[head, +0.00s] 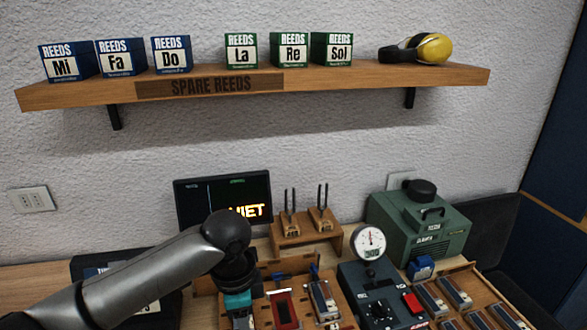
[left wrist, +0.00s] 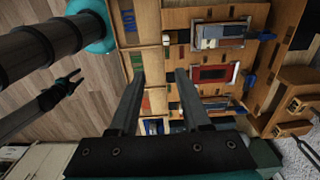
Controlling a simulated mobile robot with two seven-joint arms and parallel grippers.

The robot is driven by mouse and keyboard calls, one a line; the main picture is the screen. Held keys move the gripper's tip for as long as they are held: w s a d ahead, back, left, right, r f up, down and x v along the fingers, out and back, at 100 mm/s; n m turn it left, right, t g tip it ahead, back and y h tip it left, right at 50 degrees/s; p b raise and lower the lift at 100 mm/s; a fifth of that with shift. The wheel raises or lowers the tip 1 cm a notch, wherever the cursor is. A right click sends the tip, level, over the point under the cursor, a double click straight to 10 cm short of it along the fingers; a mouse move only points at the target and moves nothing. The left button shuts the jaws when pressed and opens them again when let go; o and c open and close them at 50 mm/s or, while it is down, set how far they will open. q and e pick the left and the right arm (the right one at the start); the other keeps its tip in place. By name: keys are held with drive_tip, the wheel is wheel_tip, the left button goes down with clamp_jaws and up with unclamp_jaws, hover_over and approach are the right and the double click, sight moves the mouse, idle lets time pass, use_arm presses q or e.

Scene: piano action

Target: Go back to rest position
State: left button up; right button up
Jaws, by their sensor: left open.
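My left arm comes in from the left in the head view, with its teal wrist part (head: 238,300) low over the workbench; its fingertips are cut off or hidden there. In the left wrist view my left gripper (left wrist: 160,72) is open, with two dark fingers apart and nothing between them. It is above the wooden trays of parts (left wrist: 147,20). A small dark and teal forked tip (left wrist: 65,88) shows at the left, beside a dark arm with a teal ring; it looks like my right gripper, too small to judge. My right gripper is not in the head view.
A red-framed part (head: 283,308) lies in a tray beside my left wrist. A dial gauge (head: 368,242), a green machine (head: 418,228) and a lit screen (head: 224,202) stand behind. The shelf (head: 330,77) above holds several reed boxes and yellow ear muffs (head: 434,48).

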use_arm(q)
drive_tip(key=s+d+f+n+t+h, duration=0.25)
drive_tip(key=s+d+f+n, duration=0.2)
drive_tip(key=s+d, duration=0.35)
drive_tip(key=s+a+f+n+y, duration=0.3)
drive_tip(key=s+a+n, duration=0.7)
drive_tip(key=a, duration=0.4)
drive_tip(key=s+f+m+b, duration=0.25)
drive_tip(key=f+b, duration=0.45)
drive_tip(key=f, duration=2.3)
drive_tip(key=s+a+f+g+b, duration=0.1)
drive_tip(key=s+f+b, duration=0.4)
drive_tip(key=s+f, duration=1)
wheel_tip(320, 180, down, 3)
drive_tip(key=shift+s+a+f+g+b, duration=0.2)
drive_tip(key=shift+s+a+g+b, duration=0.15)
drive_tip(key=shift+a, duration=0.35)
